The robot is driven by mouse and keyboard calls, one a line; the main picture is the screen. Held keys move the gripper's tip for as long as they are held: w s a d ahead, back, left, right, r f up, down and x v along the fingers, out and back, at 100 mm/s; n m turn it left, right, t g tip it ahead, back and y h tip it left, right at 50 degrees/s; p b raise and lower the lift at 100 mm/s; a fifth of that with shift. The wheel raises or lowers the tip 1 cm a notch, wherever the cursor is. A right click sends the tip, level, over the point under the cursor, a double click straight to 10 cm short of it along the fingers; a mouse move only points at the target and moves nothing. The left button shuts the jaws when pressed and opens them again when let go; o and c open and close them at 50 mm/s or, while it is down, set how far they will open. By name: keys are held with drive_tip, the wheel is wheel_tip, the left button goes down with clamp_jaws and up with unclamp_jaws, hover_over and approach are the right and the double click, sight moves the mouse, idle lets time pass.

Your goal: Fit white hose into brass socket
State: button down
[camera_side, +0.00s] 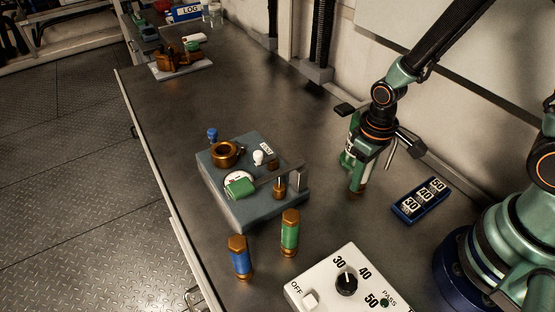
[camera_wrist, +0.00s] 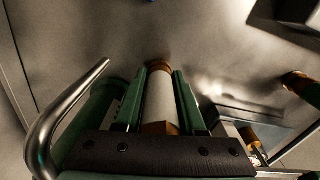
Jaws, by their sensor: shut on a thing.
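My gripper (camera_side: 356,172) is shut on the white hose, to the right of the grey block (camera_side: 235,213). In the wrist view the white hose (camera_wrist: 160,103), a white cylinder with brass-coloured ends, lies between the green jaws (camera_wrist: 158,98). In the side view the jaws hide most of it; a brass end (camera_side: 357,188) shows below them, close to the bench. I cannot tell whether it touches. A round brass socket (camera_side: 224,154) with an open top sits on the block's far left part. The hose is well apart from it.
A blue hose (camera_side: 239,258) and a green hose (camera_side: 290,232) stand upright in front of the block. A white control box (camera_side: 325,290) is at the front. A blue number rack (camera_side: 421,200) lies right of my gripper.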

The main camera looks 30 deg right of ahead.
drive_tip(key=shift+f, duration=0.15)
drive_tip(key=c, duration=0.5)
unclamp_jaws()
wheel_tip(320, 180, up, 12)
drive_tip(key=shift+r, duration=0.15)
drive_tip(key=d+r+m+t, duration=0.1)
drive_tip(key=d+r+t, duration=0.3)
drive_tip(key=r, duration=0.7)
drive_tip(key=shift+d+m+t, duration=0.4)
drive_tip(key=shift+t, duration=0.3)
drive_tip(key=shift+o, duration=0.3)
drive_tip(key=shift+d+r, duration=0.1)
drive_tip(key=shift+r, duration=0.05)
